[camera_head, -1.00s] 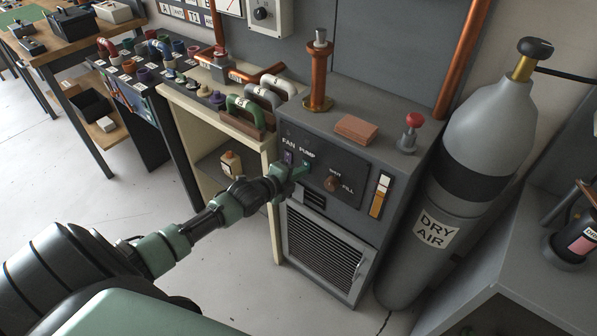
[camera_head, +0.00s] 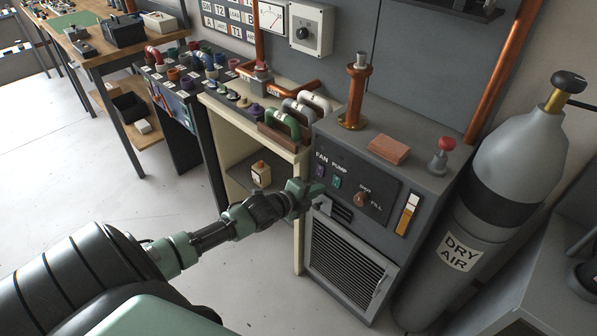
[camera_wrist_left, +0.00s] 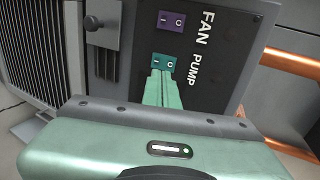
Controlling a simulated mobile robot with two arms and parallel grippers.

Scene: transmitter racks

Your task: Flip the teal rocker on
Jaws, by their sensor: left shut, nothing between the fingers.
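The teal rocker (camera_head: 337,182) sits under the PUMP label on the dark panel (camera_head: 376,190) of the grey cabinet. In the left wrist view the teal rocker (camera_wrist_left: 163,65) shows I and O marks; I cannot tell which side is pressed. A purple rocker (camera_head: 320,170) sits beside it under FAN, and it also shows in the left wrist view (camera_wrist_left: 171,21). My left gripper (camera_head: 317,202) is shut and empty, below the teal rocker in the head view. In the left wrist view its closed fingertips (camera_wrist_left: 160,76) appear just short of the teal rocker. My right gripper is not in view.
A copper FILL knob (camera_head: 361,199) and an orange-white gauge (camera_head: 407,214) share the cabinet front. A vent grille (camera_head: 345,262) with a handle lies below. A dry air cylinder (camera_head: 475,225) stands right. Open floor lies left.

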